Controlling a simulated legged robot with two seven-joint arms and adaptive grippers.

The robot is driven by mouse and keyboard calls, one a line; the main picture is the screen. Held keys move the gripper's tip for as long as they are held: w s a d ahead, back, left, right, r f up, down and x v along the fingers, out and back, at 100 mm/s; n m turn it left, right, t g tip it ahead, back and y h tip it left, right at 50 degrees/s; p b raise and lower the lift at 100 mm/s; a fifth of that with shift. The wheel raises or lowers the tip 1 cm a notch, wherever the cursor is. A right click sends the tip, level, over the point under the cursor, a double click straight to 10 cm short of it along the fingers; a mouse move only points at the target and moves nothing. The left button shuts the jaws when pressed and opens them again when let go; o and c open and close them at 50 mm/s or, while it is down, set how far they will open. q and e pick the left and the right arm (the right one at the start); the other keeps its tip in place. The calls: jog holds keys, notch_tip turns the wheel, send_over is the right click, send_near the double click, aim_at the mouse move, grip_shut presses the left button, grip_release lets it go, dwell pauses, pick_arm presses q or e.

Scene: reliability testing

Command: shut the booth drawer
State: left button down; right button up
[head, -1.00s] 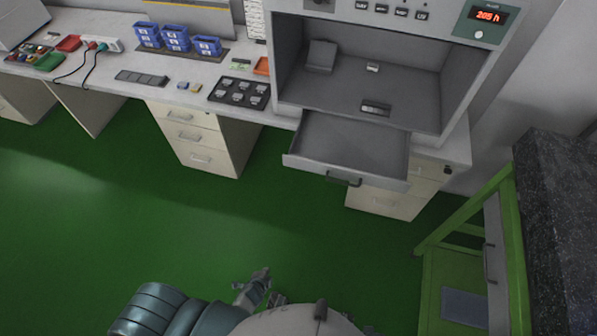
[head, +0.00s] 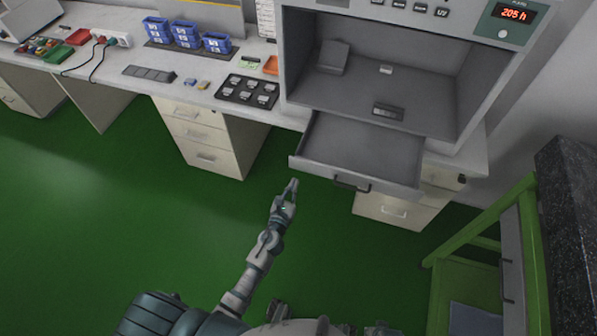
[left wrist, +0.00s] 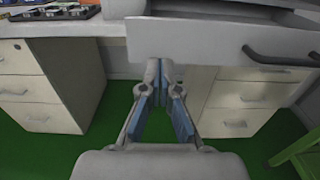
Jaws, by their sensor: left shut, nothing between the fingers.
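The booth drawer (head: 362,153) is a grey tray pulled out from under the grey booth (head: 463,125). Its front panel carries a dark handle (head: 351,187). The drawer front also shows large across the top of the left wrist view (left wrist: 215,42), with the handle (left wrist: 280,58) at right. My left gripper (head: 293,184) is shut and empty, just in front of the drawer's left front corner in the head view. In the left wrist view its fingertips (left wrist: 160,66) appear just below the drawer front's lower edge; I cannot tell whether they touch it.
White drawer cabinets (head: 207,140) stand under the bench (head: 120,80). A black tray of small parts (head: 247,91) and blue bins (head: 187,35) lie left of the booth. A green frame (head: 480,235) stands at right. The green floor before the drawer is clear.

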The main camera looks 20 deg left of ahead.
aim_at(301, 166)
pick_arm(q)
jog(key=w, duration=0.4)
jog(key=shift+w, duration=0.95)
pick_arm(e)
jog(key=shift+w+r, duration=0.15)
jog(key=shift+r, duration=0.1)
